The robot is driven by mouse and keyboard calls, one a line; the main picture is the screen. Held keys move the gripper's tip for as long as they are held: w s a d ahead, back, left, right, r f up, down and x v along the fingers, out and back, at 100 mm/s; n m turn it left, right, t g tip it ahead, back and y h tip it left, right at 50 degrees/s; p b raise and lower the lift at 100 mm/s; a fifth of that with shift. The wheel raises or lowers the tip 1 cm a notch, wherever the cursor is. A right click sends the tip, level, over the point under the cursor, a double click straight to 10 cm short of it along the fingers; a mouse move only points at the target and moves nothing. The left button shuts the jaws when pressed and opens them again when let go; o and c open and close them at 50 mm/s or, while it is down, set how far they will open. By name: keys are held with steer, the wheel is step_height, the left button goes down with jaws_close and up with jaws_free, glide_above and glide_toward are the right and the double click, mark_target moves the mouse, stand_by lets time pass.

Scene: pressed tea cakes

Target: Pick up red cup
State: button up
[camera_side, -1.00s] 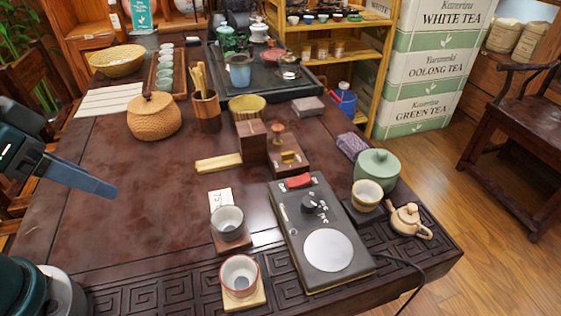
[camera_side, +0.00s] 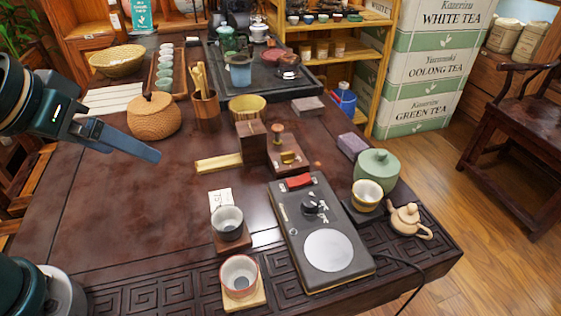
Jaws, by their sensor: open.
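A cup with a red outside and a pale inside (camera_side: 239,275) stands upright on a square wooden coaster (camera_side: 258,297) at the front edge of the dark wooden table (camera_side: 130,215). It looks empty apart from a grey patch at its bottom. Only one long finger shows clearly.
A grey cup (camera_side: 228,223) on a coaster stands just behind the red cup. A black hot plate (camera_side: 318,240) lies to its right, with a yellow cup (camera_side: 366,195), a green lidded pot (camera_side: 377,170) and a small teapot (camera_side: 406,219) beyond. The table's left middle is clear.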

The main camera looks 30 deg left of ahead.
steer(key=w+d+f+m, duration=0.1)
steer(key=w+d+f, duration=0.1)
steer(key=d, duration=0.3)
steer(key=m+g+h, duration=0.2)
steer(key=m+g, duration=0.1)
steer(key=m, duration=0.3)
glide_toward(249, 278)
steer(key=shift+x, duration=0.85)
steer(key=shift+n, duration=0.3)
steer(key=shift+x, duration=2.4)
steer(key=c, duration=1.4)
